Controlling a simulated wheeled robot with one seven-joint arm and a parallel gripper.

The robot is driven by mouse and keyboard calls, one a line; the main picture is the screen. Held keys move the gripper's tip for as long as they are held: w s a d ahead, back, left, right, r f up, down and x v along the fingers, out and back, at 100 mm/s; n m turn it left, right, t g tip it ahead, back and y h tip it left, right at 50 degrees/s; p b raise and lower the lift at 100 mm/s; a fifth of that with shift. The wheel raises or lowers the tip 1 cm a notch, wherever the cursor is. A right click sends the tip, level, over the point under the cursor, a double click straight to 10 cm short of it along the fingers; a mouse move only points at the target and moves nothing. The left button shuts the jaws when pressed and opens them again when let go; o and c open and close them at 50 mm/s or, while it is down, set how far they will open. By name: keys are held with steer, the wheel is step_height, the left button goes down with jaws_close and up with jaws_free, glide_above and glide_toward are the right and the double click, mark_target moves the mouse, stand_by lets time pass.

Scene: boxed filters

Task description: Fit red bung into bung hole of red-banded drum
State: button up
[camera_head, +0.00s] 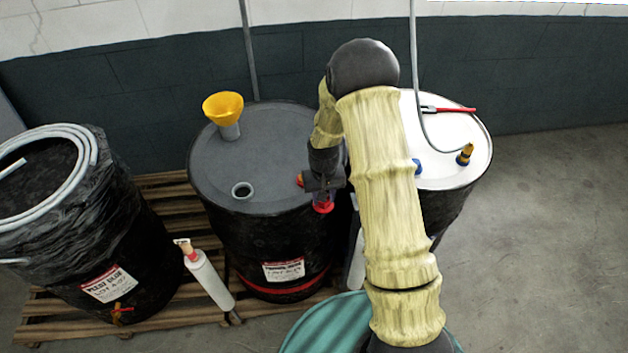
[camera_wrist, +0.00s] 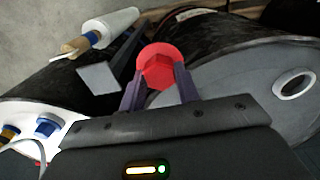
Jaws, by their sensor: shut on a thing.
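The red bung (camera_wrist: 160,68) is held between the two fingers of my gripper (camera_wrist: 158,88) in the wrist view; its hexagonal head faces the camera. In the head view my gripper (camera_head: 322,190) is shut on the red bung (camera_head: 323,207), over the right front edge of the middle drum. The red-banded drum (camera_head: 270,155) has a grey top and a red band (camera_head: 285,288) low on its side. Its open bung hole (camera_head: 242,190), a pale ring, lies to the left of my gripper. The hole (camera_wrist: 293,84) shows at the right in the wrist view, apart from the bung.
A yellow funnel (camera_head: 223,108) stands on the same drum top. A wrapped drum (camera_head: 80,220) with a coiled hose is at left. A white-topped drum (camera_head: 455,135) with blue and brass fittings is at right, partly behind my arm. A wrapped roll (camera_head: 208,278) leans in front.

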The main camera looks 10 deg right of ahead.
steer(key=s+d+f+b, duration=0.1)
steer(key=f+b, duration=0.4)
steer(key=f, duration=0.3)
steer(key=s+d+f+b, duration=0.2)
steer(key=f+b, duration=0.3)
steer(key=f, duration=0.4)
steer(key=shift+s+f, duration=0.15)
steer(key=shift+s, duration=0.05)
